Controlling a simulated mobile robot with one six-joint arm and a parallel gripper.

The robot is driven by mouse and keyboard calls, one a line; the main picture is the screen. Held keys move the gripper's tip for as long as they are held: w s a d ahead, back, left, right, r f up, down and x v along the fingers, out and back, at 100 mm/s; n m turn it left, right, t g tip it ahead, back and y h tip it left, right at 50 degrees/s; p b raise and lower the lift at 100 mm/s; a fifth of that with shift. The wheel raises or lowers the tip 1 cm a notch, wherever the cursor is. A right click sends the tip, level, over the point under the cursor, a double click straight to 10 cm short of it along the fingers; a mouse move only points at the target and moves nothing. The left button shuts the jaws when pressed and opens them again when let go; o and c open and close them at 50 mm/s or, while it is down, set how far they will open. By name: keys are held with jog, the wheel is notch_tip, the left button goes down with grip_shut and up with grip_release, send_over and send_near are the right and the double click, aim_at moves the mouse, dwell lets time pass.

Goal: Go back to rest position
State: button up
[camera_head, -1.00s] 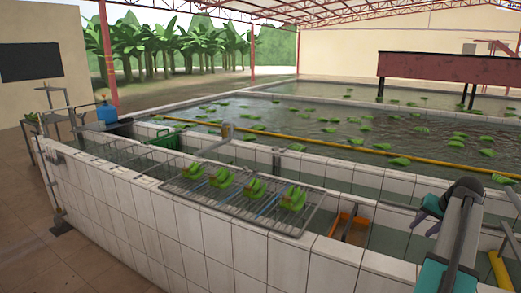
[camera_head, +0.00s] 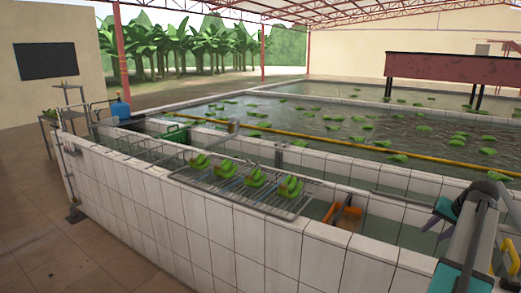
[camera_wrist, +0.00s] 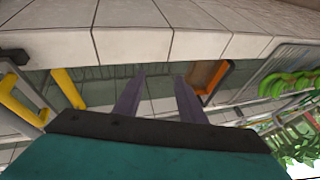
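My gripper (camera_head: 440,213) is at the right of the head view, over the tiled trough. In the wrist view its two dark purple fingers (camera_wrist: 159,95) stand apart with nothing between them, so it is open and empty. Several green banana bunches (camera_head: 256,177) lie in a row on a wire rack (camera_head: 208,184) across the trough, to the left of my gripper. Some green bunches also show at the right edge of the wrist view (camera_wrist: 285,85).
A tiled wall (camera_head: 215,230) runs along the trough's front. An orange crate (camera_head: 345,213) sits in the trough between rack and gripper. A yellow pipe (camera_head: 350,149) crosses the pool, where many green bunches float. Open floor (camera_head: 50,240) lies at the left.

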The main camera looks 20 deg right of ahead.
jog(key=w+a+f+n+g+y+b, duration=0.1)
jog(key=w+a+f+n+y+b, duration=0.2)
jog(key=w+a+f, duration=1.3)
jog(key=w+a+f+n+g+y+b, duration=0.2)
jog(key=a+f+n+g+b, duration=0.1)
jog(key=a+f, duration=2.1)
jog(key=s+a+f+n+g+b, duration=0.1)
jog(key=s+a+f+g, duration=0.1)
jog(key=s+a+f, duration=0.45)
jog(key=s+a+f+n+g+b, duration=0.15)
jog(key=a+f, duration=0.25)
jog(key=a, duration=0.5)
jog(key=s+a+f+n+g, duration=0.1)
jog(key=s+a+f, duration=0.35)
jog(key=a, duration=0.25)
jog(key=s+a+f+n+g+h, duration=0.1)
jog(key=s+f, duration=0.3)
jog(key=s, duration=0.6)
jog(key=s+a+f+n+g+h+b, duration=0.1)
jog(key=s+a+f, duration=0.3)
jog(key=s, duration=0.6)
jog(key=shift+f+g+h, duration=0.2)
jog(key=shift+g+h, duration=0.15)
jog(key=shift+h, duration=0.25)
